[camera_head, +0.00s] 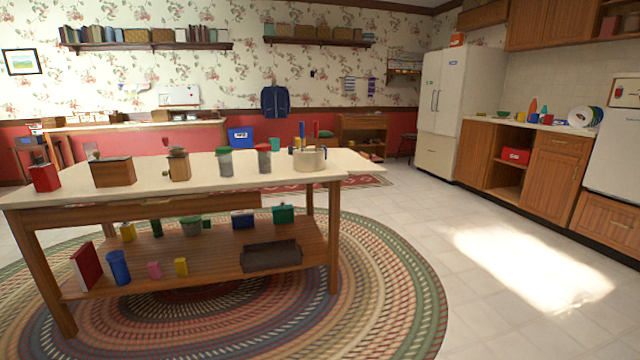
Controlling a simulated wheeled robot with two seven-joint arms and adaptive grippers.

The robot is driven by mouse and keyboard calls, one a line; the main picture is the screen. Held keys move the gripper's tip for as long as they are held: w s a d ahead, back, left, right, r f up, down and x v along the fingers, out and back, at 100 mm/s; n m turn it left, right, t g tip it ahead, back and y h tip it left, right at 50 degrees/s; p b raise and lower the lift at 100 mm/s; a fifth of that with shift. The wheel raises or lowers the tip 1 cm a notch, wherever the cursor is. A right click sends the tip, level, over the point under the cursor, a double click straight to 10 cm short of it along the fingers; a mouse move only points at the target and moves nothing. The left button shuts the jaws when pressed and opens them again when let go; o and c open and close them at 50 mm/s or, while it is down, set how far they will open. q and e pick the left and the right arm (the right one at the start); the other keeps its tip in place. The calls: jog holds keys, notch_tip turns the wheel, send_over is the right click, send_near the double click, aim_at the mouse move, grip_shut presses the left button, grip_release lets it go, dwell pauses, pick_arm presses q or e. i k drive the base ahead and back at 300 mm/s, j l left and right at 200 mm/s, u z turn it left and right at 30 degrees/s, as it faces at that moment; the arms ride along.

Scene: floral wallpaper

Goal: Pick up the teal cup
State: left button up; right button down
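A small teal cup (280,144) shows at the back edge of the long wooden table (330,173), just left of a cream pot (309,160). It looks upright, but it is small in the view and I cannot tell whether its base rests on the tabletop. Neither of my grippers is in view.
The tabletop also holds a red box (45,178), a wooden box (114,172), a grinder (178,164) and two lidded jars (225,161). Several items sit on its lower shelf (210,270). A braided rug (390,290) lies underneath. The tiled floor (480,240) at right is clear.

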aim_at(275, 142)
jog(key=i+j+z, duration=0.1)
jog(key=i+j, duration=0.15)
jog(key=i+j+z, duration=0.1)
jog(key=j, duration=0.35)
jog(key=i+j+z, duration=0.15)
jog(key=i+j, duration=0.15)
jog(key=i+j+z, duration=0.1)
jog(key=j, duration=0.35)
jog(key=i+j+z, duration=0.1)
jog(key=i+j, duration=0.15)
jog(key=j, duration=0.2)
